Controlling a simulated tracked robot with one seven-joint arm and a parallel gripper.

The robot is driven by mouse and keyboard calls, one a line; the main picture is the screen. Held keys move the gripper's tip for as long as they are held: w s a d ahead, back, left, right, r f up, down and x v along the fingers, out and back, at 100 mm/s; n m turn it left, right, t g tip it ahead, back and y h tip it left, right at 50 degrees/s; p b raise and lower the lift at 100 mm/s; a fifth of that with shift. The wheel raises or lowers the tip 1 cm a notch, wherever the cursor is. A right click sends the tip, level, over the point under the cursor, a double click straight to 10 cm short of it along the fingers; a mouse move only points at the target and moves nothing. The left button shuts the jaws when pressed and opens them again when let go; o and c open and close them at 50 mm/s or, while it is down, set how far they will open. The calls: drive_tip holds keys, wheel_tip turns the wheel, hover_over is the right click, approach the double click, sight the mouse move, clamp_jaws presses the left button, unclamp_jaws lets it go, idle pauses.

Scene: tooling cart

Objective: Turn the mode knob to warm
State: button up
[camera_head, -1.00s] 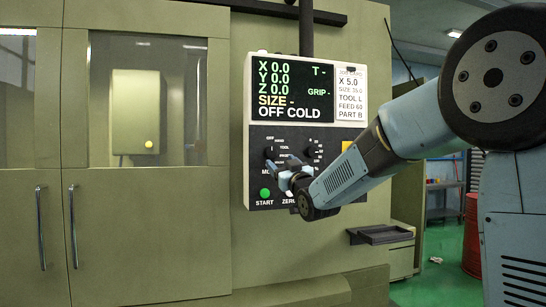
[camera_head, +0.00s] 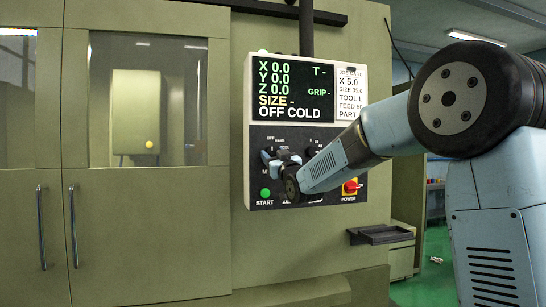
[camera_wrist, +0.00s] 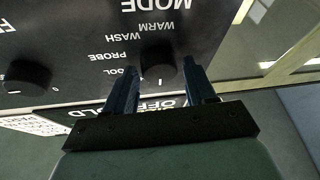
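The mode knob (camera_wrist: 158,62) is a black round knob on the dark control panel (camera_wrist: 75,42), which appears upside down in the wrist view. Labels MODE, WARM, WASH and PROBE show beside it; another label is partly covered. My gripper (camera_wrist: 161,70) is open, with one finger on each side of the knob; I cannot tell whether either touches it. In the head view my gripper (camera_head: 273,160) is at the panel's left part and hides the mode knob. The display (camera_head: 290,90) reads OFF COLD.
A second black knob (camera_wrist: 27,76) sits beside the mode knob. A green start button (camera_head: 265,193) is below my gripper, and a red power switch (camera_head: 350,187) is at the lower right. A small shelf (camera_head: 380,235) juts out below the panel.

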drive_tip(key=c, duration=0.7)
drive_tip(key=shift+s+a, duration=0.1)
drive_tip(key=shift+a, duration=0.1)
drive_tip(key=shift+c, duration=0.4)
drive_tip(key=shift+d, duration=0.1)
